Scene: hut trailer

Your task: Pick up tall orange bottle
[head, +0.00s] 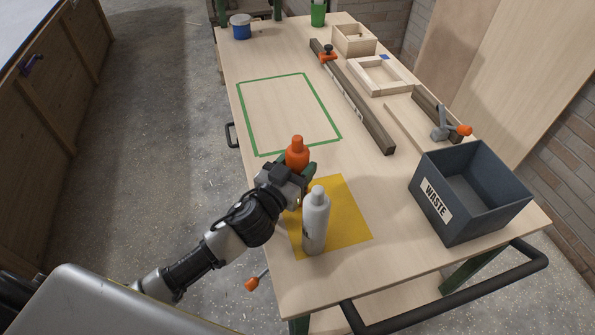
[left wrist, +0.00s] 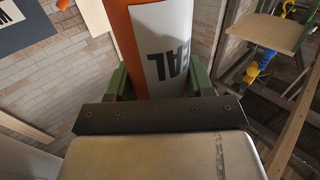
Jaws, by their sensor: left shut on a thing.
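The tall orange bottle (head: 297,153) stands out above my left gripper (head: 304,175) in the head view, near the yellow mat. In the left wrist view the orange bottle (left wrist: 124,45) with its white label sits between the two green fingers of the left gripper (left wrist: 160,82), which is shut on it. The bottle's lower part is hidden by the gripper and the white bottle in the head view, so I cannot tell if it touches the table. My right gripper does not show.
A white bottle (head: 315,222) stands on the yellow mat (head: 350,215), close in front of the left gripper. A dark waste bin (head: 460,215) is at the right. The green-taped rectangle (head: 322,110) encloses bare table. A long beam (head: 372,122) lies behind.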

